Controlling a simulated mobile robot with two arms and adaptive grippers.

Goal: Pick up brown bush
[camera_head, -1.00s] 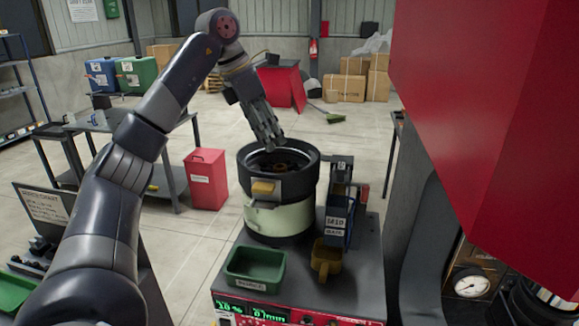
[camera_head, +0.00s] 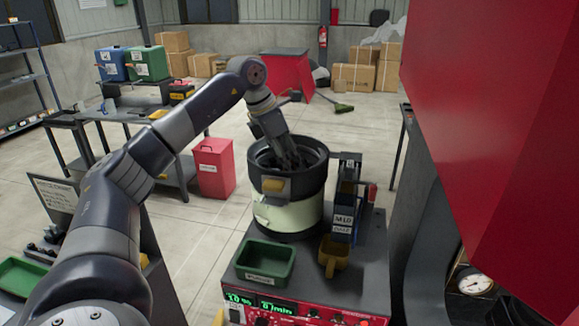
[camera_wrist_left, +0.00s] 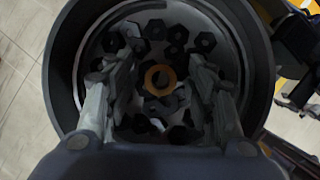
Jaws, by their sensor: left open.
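The brown bush (camera_wrist_left: 160,79) is an orange-brown ring lying among dark hex nuts inside the bowl feeder. In the left wrist view it sits between the two open fingers of my left gripper (camera_wrist_left: 158,92), apart from both. In the head view my left gripper (camera_head: 288,160) reaches down into the black bowl (camera_head: 316,163), and its fingers and the bush are hidden or too dark to make out. The bowl stands on a pale green drum (camera_head: 288,215). My right gripper is not in view.
Several dark nuts (camera_wrist_left: 204,42) surround the bush, and the bowl wall (camera_wrist_left: 257,80) rises close around the fingers. A green tray (camera_head: 266,262), a yellow scoop-like bin (camera_head: 333,255) and a dark chute unit (camera_head: 346,200) stand beside the drum. A large red panel (camera_head: 480,110) fills the right.

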